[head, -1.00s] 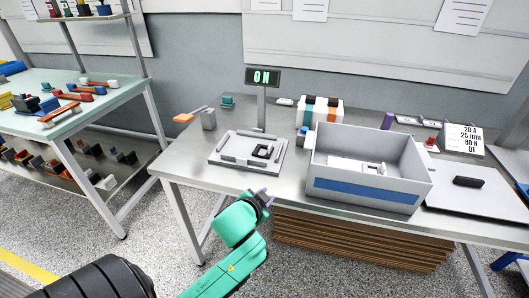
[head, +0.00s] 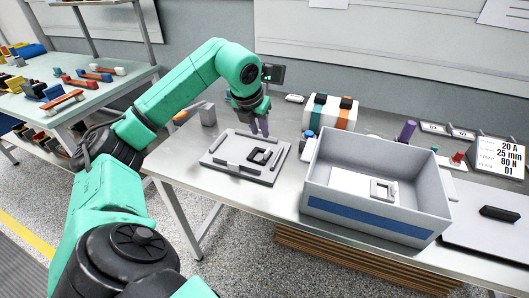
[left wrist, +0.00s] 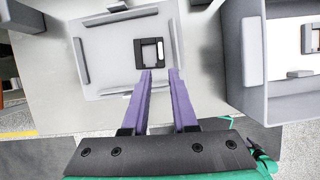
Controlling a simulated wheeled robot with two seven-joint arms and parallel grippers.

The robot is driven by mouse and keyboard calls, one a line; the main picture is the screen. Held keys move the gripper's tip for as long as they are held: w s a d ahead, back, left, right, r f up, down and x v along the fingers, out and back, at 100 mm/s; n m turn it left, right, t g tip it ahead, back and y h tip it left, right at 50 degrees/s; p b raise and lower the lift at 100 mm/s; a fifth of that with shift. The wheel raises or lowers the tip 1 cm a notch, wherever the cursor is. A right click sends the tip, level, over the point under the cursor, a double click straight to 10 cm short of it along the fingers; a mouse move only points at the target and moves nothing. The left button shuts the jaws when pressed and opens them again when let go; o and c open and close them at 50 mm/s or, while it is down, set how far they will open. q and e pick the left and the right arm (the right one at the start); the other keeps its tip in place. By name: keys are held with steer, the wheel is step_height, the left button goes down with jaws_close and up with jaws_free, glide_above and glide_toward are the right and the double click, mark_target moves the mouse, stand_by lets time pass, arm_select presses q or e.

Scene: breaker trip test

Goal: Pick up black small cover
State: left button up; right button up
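A small black square frame with an opening (head: 254,156), likely the black small cover, lies in a light grey fixture tray (head: 215,157) on the metal table. In the left wrist view the black frame (left wrist: 138,54) lies just beyond the fingertips. My left gripper (head: 261,130) hangs above the back part of the tray, purple fingers pointing down. In the left wrist view its fingers (left wrist: 160,72) are apart with nothing between them. My right gripper is not in view.
A deep grey bin (head: 372,218) with a blue stripe stands right of the tray, with a white piece and a grey frame inside. A black bar (head: 500,213) lies on a grey board at the right. A striped box (head: 330,112) and a small display (head: 273,73) stand behind.

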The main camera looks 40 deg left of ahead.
mark_target(267, 151)
arm_select(q)
steer(key=p+x, duration=0.2)
steer(key=x, duration=0.9)
steer(key=shift+w+f, duration=0.1)
steer(key=shift+f, duration=0.15)
steer(key=shift+w+a+f, duration=0.1)
steer(key=shift+w+f, duration=0.1)
steer(key=shift+f, duration=0.2)
steer(key=shift+r, duration=0.1)
jaws_close()
